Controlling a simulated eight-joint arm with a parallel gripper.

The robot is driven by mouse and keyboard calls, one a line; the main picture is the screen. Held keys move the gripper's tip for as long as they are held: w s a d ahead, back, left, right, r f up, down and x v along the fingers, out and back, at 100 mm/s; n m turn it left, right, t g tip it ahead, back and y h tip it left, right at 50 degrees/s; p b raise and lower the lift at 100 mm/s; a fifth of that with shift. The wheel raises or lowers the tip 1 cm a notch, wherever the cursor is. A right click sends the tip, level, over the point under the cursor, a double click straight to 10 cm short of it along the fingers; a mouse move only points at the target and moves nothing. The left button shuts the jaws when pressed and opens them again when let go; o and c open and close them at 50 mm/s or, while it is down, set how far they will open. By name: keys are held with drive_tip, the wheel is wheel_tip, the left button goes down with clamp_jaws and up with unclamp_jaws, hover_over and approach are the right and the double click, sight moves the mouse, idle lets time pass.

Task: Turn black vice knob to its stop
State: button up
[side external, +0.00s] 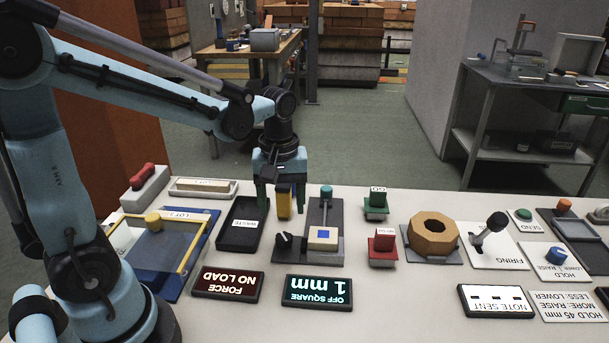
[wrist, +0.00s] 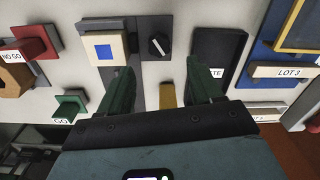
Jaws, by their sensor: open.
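The black vice knob (side external: 284,239) has a white pointer line and sits on a grey plate beside a cream block with a blue square (side external: 322,238). In the wrist view the knob (wrist: 158,44) lies ahead of the fingertips, with its line slanted, and the block (wrist: 103,48) is to its left. My gripper (side external: 282,208) is behind the knob in the side view, apart from it. Its two green fingers are spread, also in the wrist view (wrist: 160,75). A yellow piece (wrist: 167,95) shows between them; I cannot tell whether it is part of the gripper.
A black waste tray (side external: 239,238) is left of the knob. A blue-capped post (side external: 326,192) stands close right of my gripper. Green (side external: 376,206) and red (side external: 382,245) gauge blocks stand farther right. A display (side external: 317,291) reads "OFF SQUARE 1 mm"; another (side external: 227,284) reads "FORCE NO LOAD".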

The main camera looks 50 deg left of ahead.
sight(283, 237)
wheel_tip(283, 237, up, 4)
drive_tip(key=m, duration=1.1)
drive_tip(key=shift+s+f, duration=0.1)
drive_tip(key=shift+f, duration=5.75)
drive_tip(key=c, duration=1.1)
drive_tip(key=shift+o, duration=0.2)
drive_tip(key=shift+n, duration=0.3)
